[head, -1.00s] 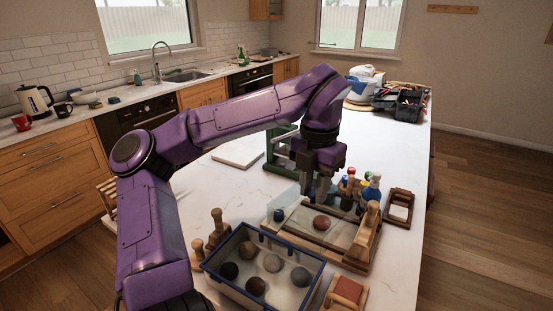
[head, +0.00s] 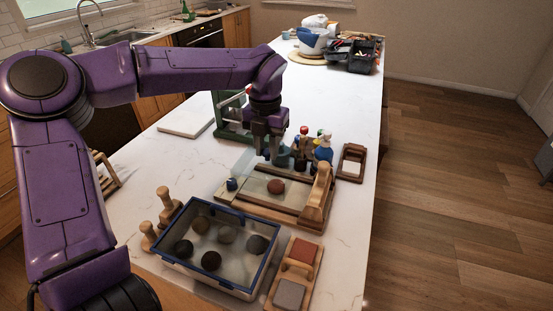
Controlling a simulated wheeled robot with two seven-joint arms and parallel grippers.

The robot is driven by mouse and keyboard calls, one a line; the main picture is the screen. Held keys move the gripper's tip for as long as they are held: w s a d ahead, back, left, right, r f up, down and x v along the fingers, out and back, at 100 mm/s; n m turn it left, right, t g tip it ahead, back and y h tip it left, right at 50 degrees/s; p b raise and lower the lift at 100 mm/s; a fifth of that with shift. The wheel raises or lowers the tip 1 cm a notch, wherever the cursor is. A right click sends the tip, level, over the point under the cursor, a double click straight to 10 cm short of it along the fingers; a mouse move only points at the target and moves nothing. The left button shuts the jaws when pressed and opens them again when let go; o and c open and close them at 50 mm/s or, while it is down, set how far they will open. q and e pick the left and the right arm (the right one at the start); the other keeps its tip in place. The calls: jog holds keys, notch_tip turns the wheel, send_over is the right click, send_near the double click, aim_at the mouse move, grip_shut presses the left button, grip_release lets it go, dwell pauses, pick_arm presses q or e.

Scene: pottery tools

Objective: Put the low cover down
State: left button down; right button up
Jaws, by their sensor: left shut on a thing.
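My left gripper (head: 268,158) points down over the back of a wooden board (head: 255,203). It is shut on the low cover (head: 243,163), a faint see-through panel that shows to the left of the fingers and reaches toward the board. Its outline is hard to make out, and I cannot tell whether it touches the board. A brown ball (head: 276,186) and a small blue-topped item (head: 232,184) are at the board. My right gripper is not in view.
A blue-rimmed clear box (head: 213,285) with several balls stands in front. Wooden stamps (head: 166,205) are at its left, sanding blocks (head: 302,252) at its right. Bottles (head: 323,149) and a small wooden frame (head: 352,162) are close on the right. A green stand (head: 229,112) is behind.

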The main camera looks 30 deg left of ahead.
aim_at(276, 161)
pick_arm(q)
jog(key=w+f, duration=0.2)
jog(key=f+p, duration=0.1)
jog(key=shift+w+d+f, duration=0.15)
jog(key=shift+w+d, duration=0.15)
jog(key=shift+w, duration=0.1)
notch_tip(276, 161, down, 3)
jog(key=shift+d+r, duration=0.1)
jog(key=shift+r, duration=0.1)
jog(key=shift+f, duration=0.3)
jog(key=shift+f, duration=0.1)
jog(key=c, duration=0.9)
grip_release()
jog(key=shift+o, duration=0.2)
notch_tip(276, 161, up, 12)
jog(key=shift+r+b, duration=0.2)
jog(key=shift+b, duration=0.55)
